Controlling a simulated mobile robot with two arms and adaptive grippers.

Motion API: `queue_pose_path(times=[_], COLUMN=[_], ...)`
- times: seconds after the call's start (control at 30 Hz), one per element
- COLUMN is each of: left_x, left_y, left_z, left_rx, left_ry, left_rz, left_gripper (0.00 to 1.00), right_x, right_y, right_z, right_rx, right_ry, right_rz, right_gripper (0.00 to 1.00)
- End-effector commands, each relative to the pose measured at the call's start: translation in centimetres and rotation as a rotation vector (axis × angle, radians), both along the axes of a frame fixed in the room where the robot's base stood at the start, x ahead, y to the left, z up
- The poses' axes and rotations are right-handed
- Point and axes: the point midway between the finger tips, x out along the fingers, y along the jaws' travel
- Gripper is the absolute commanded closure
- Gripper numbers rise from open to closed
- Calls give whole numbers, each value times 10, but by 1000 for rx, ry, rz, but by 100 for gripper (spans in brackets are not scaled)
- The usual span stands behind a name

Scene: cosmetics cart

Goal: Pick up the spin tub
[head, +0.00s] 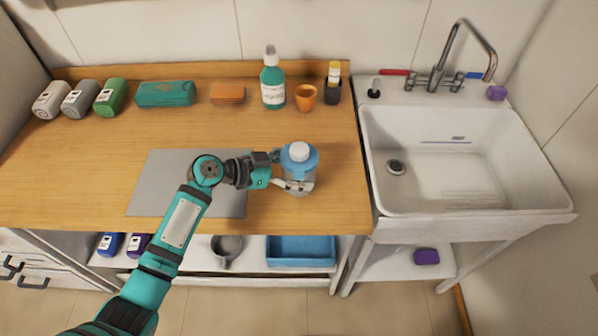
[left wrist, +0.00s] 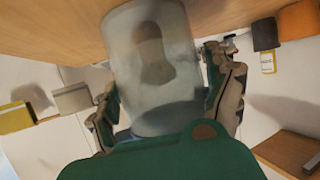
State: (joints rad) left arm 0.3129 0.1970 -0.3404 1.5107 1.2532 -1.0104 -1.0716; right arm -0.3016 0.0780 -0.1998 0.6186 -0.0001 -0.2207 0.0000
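The spin tub (head: 300,165), a clear cloudy tub with a blue lid and a white knob, is upright at the right part of the wooden counter. My left gripper (head: 283,172) reaches it from the left, with one finger on its near side and the other largely hidden behind it. In the left wrist view the tub's clear wall (left wrist: 160,75) fills the space between the two fingers (left wrist: 165,95). Both fingers are very close to the wall; I cannot tell whether they press on it. My right gripper is out of view.
A grey mat (head: 150,185) lies left of the tub. A green bottle (head: 272,80), an orange cup (head: 306,97) and a dark holder (head: 332,88) stand behind it. The white sink (head: 455,205) adjoins on the right. The counter's front edge (head: 330,228) is near the tub.

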Motion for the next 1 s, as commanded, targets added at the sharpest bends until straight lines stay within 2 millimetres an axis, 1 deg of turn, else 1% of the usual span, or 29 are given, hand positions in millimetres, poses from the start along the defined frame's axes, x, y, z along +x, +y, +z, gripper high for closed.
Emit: queue_pose_path(times=[0.03, 0.3, 0.67, 0.87, 1.0], left_x=[0, 0, 0, 1, 1], left_y=[0, 0, 0, 0, 0], left_z=[0, 0, 3, 14, 26], left_rx=[0, 0, -2, -2, -1], left_ry=[0, 0, -2, -5, -6], left_rz=[-1, -1, 0, -1, -1], left_gripper=[27, 63, 63, 63, 63], right_x=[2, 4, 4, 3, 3], right_y=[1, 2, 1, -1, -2], right_z=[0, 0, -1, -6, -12], right_rx=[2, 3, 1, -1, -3], right_ry=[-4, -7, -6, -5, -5], right_rz=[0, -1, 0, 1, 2], right_gripper=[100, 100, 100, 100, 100])
